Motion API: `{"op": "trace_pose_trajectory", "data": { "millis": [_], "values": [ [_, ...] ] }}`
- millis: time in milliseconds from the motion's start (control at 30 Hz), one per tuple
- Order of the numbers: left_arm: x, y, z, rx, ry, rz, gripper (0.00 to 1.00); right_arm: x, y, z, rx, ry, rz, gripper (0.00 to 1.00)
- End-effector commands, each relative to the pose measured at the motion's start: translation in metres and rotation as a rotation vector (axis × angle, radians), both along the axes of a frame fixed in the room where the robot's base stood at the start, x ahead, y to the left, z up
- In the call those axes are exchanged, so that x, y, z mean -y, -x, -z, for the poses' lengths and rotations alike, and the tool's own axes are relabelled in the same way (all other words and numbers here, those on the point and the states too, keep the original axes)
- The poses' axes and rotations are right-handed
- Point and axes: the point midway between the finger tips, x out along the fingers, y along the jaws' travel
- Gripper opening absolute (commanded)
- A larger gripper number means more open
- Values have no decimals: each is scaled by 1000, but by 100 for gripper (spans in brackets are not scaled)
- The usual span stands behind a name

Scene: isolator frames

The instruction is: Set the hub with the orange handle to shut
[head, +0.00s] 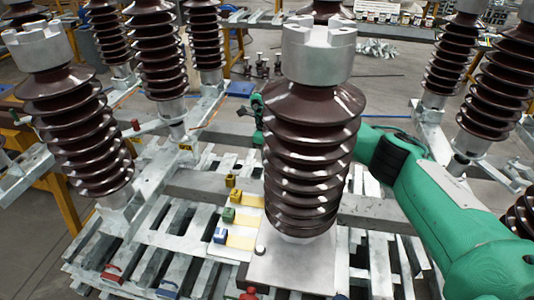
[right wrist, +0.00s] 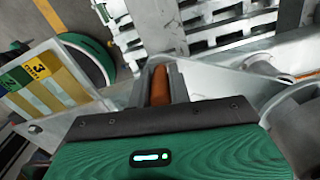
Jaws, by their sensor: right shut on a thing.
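In the right wrist view my right gripper (right wrist: 160,82) is shut on the orange handle (right wrist: 159,88), a short rod that shows between the two fingers. The hub behind the handle is mostly hidden by the gripper, so I cannot tell its setting. In the head view my green right arm comes in from the right and passes behind the large brown insulator. That insulator hides the handle, and I cannot make out the fingers there. My left gripper is in neither view.
The ribbed brown insulator (head: 308,150) stands in front of my right arm. More insulators (head: 75,130) stand left and right on metal frames. Yellow, green (head: 228,215) and blue blocks with yellow strips lie left of it. A red handle (head: 112,272) is at front left.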

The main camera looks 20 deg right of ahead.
Motion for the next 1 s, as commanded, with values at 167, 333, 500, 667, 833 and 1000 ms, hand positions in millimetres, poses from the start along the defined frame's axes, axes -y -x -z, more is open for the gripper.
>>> {"op": "trace_pose_trajectory", "data": {
  "millis": [167, 333, 500, 667, 833, 1000],
  "values": [
    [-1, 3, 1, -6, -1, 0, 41, 1, -1, -2, 3, -1, 0, 41],
    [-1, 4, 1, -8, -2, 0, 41, 1, -1, -1, 2, -1, 1, 41],
    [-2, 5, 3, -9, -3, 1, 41, 1, -1, -6, 3, 0, 1, 41],
    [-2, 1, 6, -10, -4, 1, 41, 1, -1, -31, 6, -1, 0, 41],
    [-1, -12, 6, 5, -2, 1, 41, 1, -2, -70, 6, 0, 1, 41],
    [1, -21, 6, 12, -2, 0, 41, 0, -2, -107, 6, -1, 0, 41]
  ]
}}
